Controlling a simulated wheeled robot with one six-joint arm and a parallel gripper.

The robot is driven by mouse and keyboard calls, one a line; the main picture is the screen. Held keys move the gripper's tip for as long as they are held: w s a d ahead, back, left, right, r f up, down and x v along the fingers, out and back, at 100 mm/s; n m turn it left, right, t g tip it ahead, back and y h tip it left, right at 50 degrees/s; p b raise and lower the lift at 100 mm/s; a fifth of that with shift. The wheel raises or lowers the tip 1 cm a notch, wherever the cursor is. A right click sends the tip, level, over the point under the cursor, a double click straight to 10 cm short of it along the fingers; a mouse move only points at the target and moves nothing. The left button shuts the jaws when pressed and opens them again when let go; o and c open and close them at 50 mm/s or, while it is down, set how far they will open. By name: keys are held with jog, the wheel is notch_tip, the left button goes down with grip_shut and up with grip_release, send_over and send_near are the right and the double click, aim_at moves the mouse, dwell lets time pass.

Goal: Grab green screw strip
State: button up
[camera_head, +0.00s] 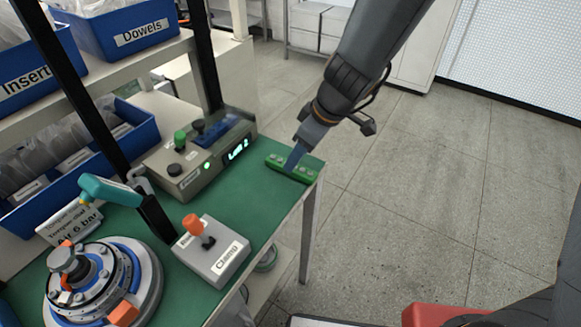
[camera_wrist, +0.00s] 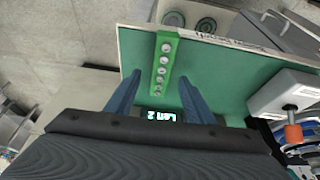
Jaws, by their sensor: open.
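The green screw strip (camera_head: 293,168) lies on the green bench top near its right corner in the head view. It also shows in the wrist view (camera_wrist: 163,62) as a green bar with a row of several round silvery screws. My gripper (camera_head: 294,160) reaches down over the strip from the upper right in the head view. In the wrist view my gripper (camera_wrist: 160,85) is open. One finger is to the left of the strip and the other to its right, with the strip between them. I cannot tell how high the fingertips are above the bench.
The control box with a lit display (camera_head: 198,155) stands just left of the strip. The grey clamp box with an orange-topped lever (camera_head: 212,250) and the round hub motor (camera_head: 100,285) are nearer the front. Blue bins (camera_head: 130,30) fill the shelves. Open floor lies right of the bench.

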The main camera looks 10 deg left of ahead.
jog(key=shift+x, duration=1.9)
jog(key=shift+s, duration=0.15)
jog(key=c, duration=1.2)
jog(key=shift+o, duration=0.2)
